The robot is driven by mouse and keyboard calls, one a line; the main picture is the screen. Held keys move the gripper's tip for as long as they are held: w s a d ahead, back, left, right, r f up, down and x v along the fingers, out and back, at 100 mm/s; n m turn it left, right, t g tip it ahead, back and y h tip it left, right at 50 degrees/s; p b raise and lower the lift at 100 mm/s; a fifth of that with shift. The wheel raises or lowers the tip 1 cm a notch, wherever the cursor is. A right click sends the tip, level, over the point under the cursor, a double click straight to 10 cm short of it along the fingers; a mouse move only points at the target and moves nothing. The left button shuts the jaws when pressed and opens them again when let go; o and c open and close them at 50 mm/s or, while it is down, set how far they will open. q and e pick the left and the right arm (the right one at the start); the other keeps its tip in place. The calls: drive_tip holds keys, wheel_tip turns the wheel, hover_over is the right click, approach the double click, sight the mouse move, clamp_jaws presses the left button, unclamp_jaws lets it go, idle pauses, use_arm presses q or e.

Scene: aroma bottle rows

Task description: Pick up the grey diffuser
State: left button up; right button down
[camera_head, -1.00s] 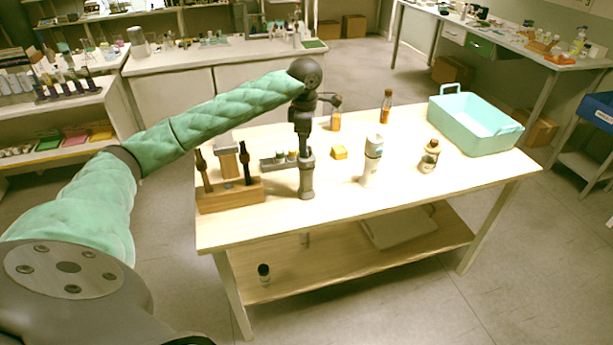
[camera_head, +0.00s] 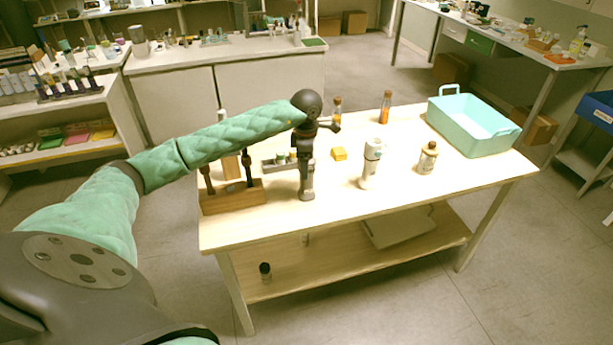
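The grey diffuser (camera_head: 306,187) stands upright near the front edge of the wooden table, left of the middle. It looks dark grey and narrow. My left gripper (camera_head: 305,160) points straight down over it, with its lower end at the diffuser's top. The fingers blend with the dark diffuser, so I cannot tell whether they touch it or are open or shut. My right gripper is not in view.
A wooden rack (camera_head: 232,200) with dark upright pieces is left of the diffuser. A grey tray with small bottles (camera_head: 272,167), a yellow cube (camera_head: 339,154), a white bottle (camera_head: 371,165), a labelled bottle (camera_head: 428,158), amber bottles (camera_head: 385,108) and a teal crate (camera_head: 470,122) share the table.

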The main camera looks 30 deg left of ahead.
use_arm(q)
drive_tip(key=shift+f, duration=0.2)
drive_tip(key=c, duration=1.4)
drive_tip(key=shift+r, duration=0.1)
drive_tip(key=shift+c, duration=0.2)
